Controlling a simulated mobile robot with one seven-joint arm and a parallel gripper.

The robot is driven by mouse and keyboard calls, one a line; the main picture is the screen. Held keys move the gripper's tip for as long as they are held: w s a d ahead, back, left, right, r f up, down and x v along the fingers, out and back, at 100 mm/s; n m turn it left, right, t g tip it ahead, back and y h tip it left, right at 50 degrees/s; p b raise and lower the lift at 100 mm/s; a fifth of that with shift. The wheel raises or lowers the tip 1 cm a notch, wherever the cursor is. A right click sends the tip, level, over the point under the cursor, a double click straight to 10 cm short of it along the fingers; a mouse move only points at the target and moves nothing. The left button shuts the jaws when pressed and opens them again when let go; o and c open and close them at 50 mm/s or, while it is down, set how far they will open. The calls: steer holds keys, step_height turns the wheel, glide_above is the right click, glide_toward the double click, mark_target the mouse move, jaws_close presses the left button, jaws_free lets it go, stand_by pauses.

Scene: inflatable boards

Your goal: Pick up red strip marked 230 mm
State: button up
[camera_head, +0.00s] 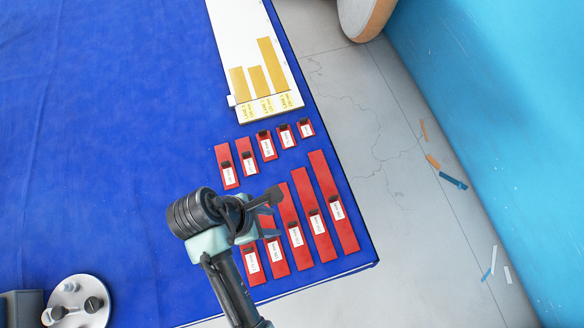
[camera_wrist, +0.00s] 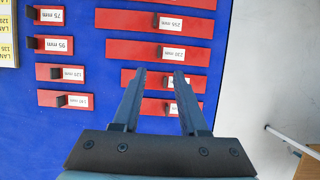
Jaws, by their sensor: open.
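The red strip marked 230 mm (camera_wrist: 135,50) lies flat on the blue cloth in the wrist view, with a white label and a dark tab on its right part. In the head view it appears to be the middle strip (camera_head: 301,256) of the longer row. My gripper (camera_wrist: 160,77) is open and empty. In the wrist view its fingertips overlap the shorter strip just below the 230 mm one. In the head view my gripper (camera_head: 272,197) is above the upper ends of the left long strips and hides part of them. Its height above the cloth is hard to judge.
Other red strips lie close on both sides, including one marked 255 mm (camera_wrist: 130,22). A row of shorter red strips (camera_head: 266,146) lies beyond. A white board with yellow strips (camera_head: 237,40) is at the back. The table's edge is close on the right; the cloth (camera_head: 100,150) at left is clear.

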mark_target(292, 223)
steer(key=p+x, duration=0.1)
steer(key=x, duration=1)
steer(key=shift+w+r+p, duration=0.1)
steer(key=shift+p, duration=0.2)
jaws_close()
stand_by(1.0)
